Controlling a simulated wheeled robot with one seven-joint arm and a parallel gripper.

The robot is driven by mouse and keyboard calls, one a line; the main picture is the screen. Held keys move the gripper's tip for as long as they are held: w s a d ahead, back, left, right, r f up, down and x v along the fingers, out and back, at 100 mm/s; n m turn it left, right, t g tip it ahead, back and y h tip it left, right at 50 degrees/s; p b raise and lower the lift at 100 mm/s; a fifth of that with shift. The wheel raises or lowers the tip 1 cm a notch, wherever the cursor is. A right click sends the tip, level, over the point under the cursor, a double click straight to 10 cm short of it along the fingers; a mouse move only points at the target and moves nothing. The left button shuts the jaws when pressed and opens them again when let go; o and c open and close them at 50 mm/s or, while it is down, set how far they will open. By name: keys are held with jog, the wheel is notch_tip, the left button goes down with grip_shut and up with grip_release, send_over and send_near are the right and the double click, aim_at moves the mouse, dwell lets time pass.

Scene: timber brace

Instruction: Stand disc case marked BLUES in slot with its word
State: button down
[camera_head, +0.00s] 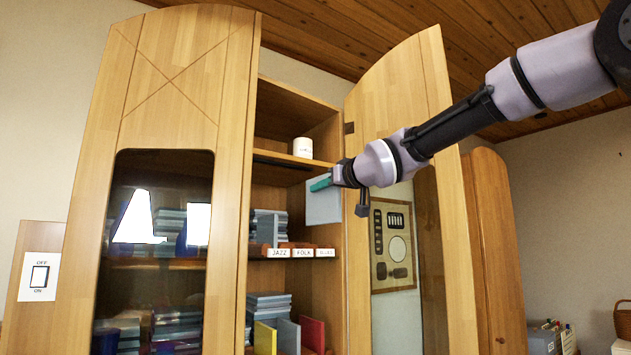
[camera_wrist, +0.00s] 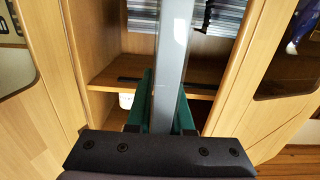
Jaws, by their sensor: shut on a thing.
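My gripper (camera_head: 321,184) has teal fingers and is shut on a thin grey disc case (camera_head: 323,206), held upright in front of the open cabinet bay. In the wrist view the case (camera_wrist: 173,60) is seen edge-on between the fingers (camera_wrist: 166,108); no word on it is readable. Below the case in the head view, a shelf edge bears the labels JAZZ (camera_head: 279,253), FOLK (camera_head: 304,253) and a third (camera_head: 326,253), small but apparently BLUES. Reddish-brown dividers (camera_head: 298,245) stand behind the labels. The case is above and apart from the third label's slot, whose inside is hidden.
A white mug (camera_head: 303,147) is on the shelf above. The open right door (camera_head: 400,90) is close beside my arm; the glazed left door (camera_head: 165,220) is shut. Coloured cases (camera_head: 290,336) stand below.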

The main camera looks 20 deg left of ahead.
jog(key=w+d+f+m+t+h, duration=0.1)
jog(key=w+d+f, duration=0.2)
jog(key=d+f, duration=1.3)
jog(key=w+d+f+m+t+h, duration=0.1)
jog(key=w+d+f+h, duration=0.1)
jog(key=d+f, duration=1.4)
jog(key=w+d+f+m+t+h, duration=0.2)
jog(key=w+d+f, duration=0.2)
jog(key=d+f, duration=1.2)
notch_tip(320, 180, down, 11)
jog(key=shift+d+r, duration=0.2)
jog(key=shift+w, duration=0.15)
